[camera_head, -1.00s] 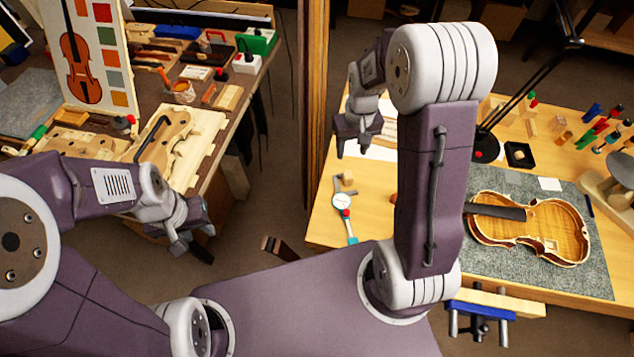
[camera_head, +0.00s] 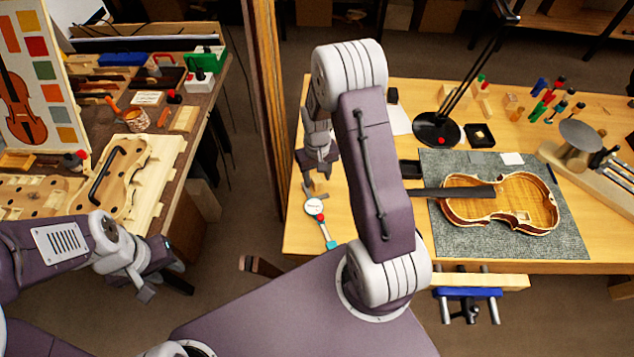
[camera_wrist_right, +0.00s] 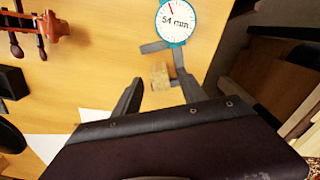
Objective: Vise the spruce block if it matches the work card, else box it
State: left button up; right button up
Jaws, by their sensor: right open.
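A small pale wooden block (camera_wrist_right: 160,75), which looks like the spruce block, sits at the caliper's jaws on the right bench. The caliper (camera_head: 314,206) has a round dial, which reads "54 mm" in the right wrist view (camera_wrist_right: 178,22). My right gripper (camera_head: 318,178) is open and empty, its fingers pointing at the block, with the block just beyond the fingertips. In the head view this gripper hides the block. My left gripper (camera_head: 163,290) is open and empty, off the left bench's front edge. A blue vise (camera_head: 467,292) with a wooden jaw is on the right bench's front edge.
A violin body (camera_head: 510,207) lies on a grey mat (camera_head: 470,245). A black tray (camera_head: 408,169) and a lamp base (camera_head: 436,130) stand on the right bench (camera_head: 300,235). White paper (camera_head: 399,120) is partly hidden by my arm. A wooden post (camera_head: 265,110) stands between the benches.

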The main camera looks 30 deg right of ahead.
notch_tip(320, 180, down, 2)
jog(key=shift+w+f, duration=0.1)
grip_shut()
notch_tip(320, 180, up, 4)
jog(key=shift+r, duration=0.15)
jog(key=s+d+r, duration=0.5)
jog(key=s+r, duration=0.1)
jog(key=s, duration=0.4)
jog(key=shift+s+d+r, duration=0.2)
jog(key=shift+r, duration=0.2)
